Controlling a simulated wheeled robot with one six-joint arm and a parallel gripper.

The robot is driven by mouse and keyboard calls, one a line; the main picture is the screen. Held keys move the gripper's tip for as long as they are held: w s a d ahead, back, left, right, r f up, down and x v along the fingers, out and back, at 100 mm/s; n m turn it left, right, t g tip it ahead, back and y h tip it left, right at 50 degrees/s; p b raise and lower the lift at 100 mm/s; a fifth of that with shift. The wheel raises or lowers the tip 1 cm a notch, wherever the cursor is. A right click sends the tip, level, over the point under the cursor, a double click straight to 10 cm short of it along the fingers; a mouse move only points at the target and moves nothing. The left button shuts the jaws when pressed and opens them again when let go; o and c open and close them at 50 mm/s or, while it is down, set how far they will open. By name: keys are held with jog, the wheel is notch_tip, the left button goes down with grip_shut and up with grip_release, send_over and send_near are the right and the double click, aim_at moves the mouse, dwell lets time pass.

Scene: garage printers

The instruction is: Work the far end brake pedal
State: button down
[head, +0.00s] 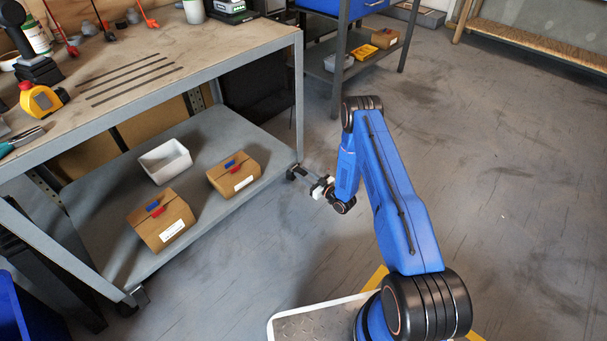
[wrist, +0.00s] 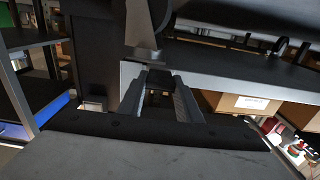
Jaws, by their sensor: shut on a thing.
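The workbench's far end caster (head: 292,172) stands on the floor under the far right leg, small and dark in the head view. My gripper (head: 304,177) reaches it from the right, low near the floor. In the wrist view the two grey fingers of my gripper (wrist: 159,92) are on either side of a small dark piece, which looks like the brake pedal (wrist: 159,78). The fingers are shut on it. Whether the pedal is up or down cannot be told. The near end caster (head: 133,301) is at the bench's near leg.
The bench's lower shelf (head: 95,225) holds two cardboard boxes (head: 161,220) (head: 233,175) and a white bin (head: 165,161). Tools lie on the benchtop (head: 215,60). Another bench with a blue drawer (head: 345,5) stands behind. Floor to the right of my arm is clear.

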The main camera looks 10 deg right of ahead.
jog(key=shift+f, duration=0.1)
dwell(0.3)
jog(key=c, duration=1.3)
grip_release()
jog(key=v, duration=1.7)
jog(key=shift+s+d+f, duration=0.1)
jog(key=shift+s+f, duration=0.05)
jog(key=shift+f, duration=0.1)
